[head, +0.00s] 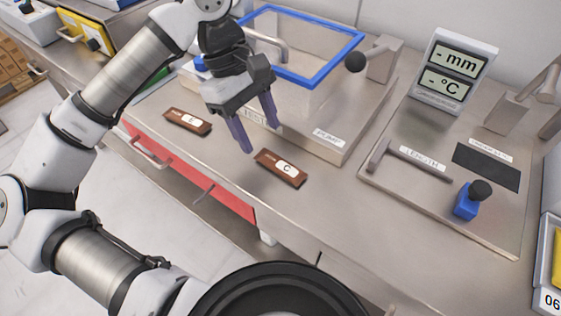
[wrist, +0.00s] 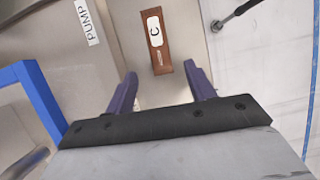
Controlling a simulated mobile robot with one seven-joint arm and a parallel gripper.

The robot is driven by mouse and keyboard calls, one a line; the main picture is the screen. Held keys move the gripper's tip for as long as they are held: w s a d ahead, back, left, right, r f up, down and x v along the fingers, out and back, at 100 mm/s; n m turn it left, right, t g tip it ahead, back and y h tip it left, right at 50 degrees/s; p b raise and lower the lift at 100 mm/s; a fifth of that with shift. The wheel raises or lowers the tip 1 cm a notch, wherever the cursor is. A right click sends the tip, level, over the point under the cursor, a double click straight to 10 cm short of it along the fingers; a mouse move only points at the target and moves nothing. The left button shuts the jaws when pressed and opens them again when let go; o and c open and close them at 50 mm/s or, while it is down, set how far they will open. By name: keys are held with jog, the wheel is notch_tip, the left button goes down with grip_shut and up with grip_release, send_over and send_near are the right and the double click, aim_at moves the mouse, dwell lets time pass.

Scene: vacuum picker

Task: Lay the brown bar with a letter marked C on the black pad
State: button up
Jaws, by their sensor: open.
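The brown bar marked C (head: 281,169) lies flat on the bench near its front edge. In the wrist view the C bar (wrist: 156,42) lies ahead of my fingertips, about in line with the gap between them. My gripper (head: 258,138) is open and empty, above and to the left of the C bar in the head view. Its two purple fingers show apart in the wrist view (wrist: 161,82). The black pad (head: 487,166) lies bare on the metal plate at the right. A second brown bar marked E (head: 187,122) lies to the left of my gripper.
A blue-rimmed clear box (head: 340,62) stands on the raised pump base behind my gripper. On the right plate are a grey T-shaped bar labelled LENGTH (head: 420,162) and a blue block with a black knob (head: 467,203). A display (head: 455,70) stands behind the pad.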

aim_at(276, 161)
jog(key=f, duration=0.1)
jog(key=s+d+f+p, duration=0.1)
jog(key=s+d+f, duration=0.1)
jog(key=f, duration=0.1)
jog(key=shift+d, duration=0.15)
jog(key=shift+f, duration=0.4)
jog(key=shift+c, duration=0.3)
jog(key=c, duration=1.1)
jog(key=shift+r, duration=0.2)
notch_tip(276, 161, up, 20)
jog(key=shift+f, duration=0.1)
